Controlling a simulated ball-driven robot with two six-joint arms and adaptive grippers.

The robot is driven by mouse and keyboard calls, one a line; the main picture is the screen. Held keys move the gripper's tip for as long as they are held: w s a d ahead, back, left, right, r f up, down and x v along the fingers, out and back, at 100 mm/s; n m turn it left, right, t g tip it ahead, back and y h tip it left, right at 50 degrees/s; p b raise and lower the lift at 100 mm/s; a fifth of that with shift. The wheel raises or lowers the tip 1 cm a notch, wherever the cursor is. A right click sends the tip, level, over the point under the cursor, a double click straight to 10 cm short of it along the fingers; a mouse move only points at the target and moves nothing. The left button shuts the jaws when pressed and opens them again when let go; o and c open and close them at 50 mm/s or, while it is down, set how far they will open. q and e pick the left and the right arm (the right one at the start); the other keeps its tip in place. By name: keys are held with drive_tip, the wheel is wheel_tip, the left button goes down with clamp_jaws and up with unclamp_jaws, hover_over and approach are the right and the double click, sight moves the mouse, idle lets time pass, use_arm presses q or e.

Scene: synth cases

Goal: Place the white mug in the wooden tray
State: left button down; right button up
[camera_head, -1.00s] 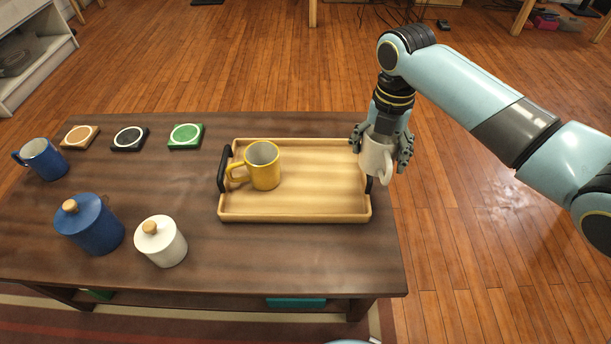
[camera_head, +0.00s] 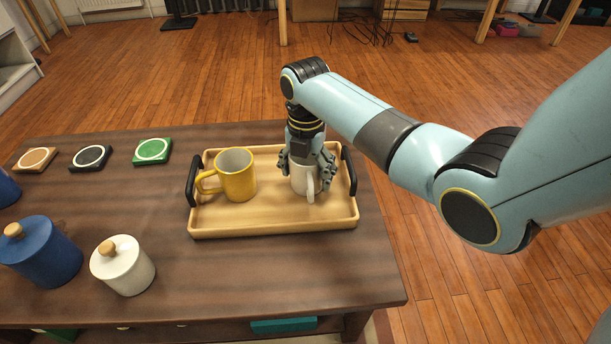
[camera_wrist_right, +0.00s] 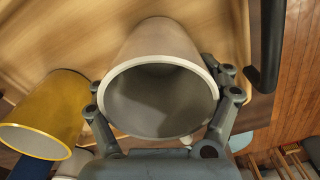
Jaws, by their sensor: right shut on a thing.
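The white mug (camera_head: 304,180) is upright at the right side of the wooden tray (camera_head: 272,222) in the head view. My right gripper (camera_head: 307,174) is shut on it from above, with its fingers on both sides of the mug. In the right wrist view the mug (camera_wrist_right: 165,65) fills the middle, its grey inside open to the camera and empty. I cannot tell whether its base touches the tray floor. My left gripper is not in view.
A yellow mug (camera_head: 236,177) stands in the tray's left half, apart from the white mug. The tray has black handles (camera_head: 349,171). A white lidded jar (camera_head: 124,266), a blue lidded jar (camera_head: 43,255) and three coasters (camera_head: 152,151) are on the table's left part.

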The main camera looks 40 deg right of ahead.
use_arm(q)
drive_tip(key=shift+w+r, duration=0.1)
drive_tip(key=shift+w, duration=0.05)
use_arm(e)
drive_tip(key=shift+f, duration=0.2)
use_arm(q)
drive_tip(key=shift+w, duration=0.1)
use_arm(e)
drive_tip(key=o, duration=1.4)
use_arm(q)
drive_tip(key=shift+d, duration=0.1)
use_arm(e)
drive_tip(key=shift+r, duration=0.2)
wheel_tip(320, 180, up, 5)
drive_tip(key=p, duration=0.3)
drive_tip(key=shift+r, duration=0.15)
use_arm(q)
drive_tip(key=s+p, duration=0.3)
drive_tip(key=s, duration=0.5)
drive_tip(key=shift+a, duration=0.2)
use_arm(e)
drive_tip(key=shift+r, duration=3.35)
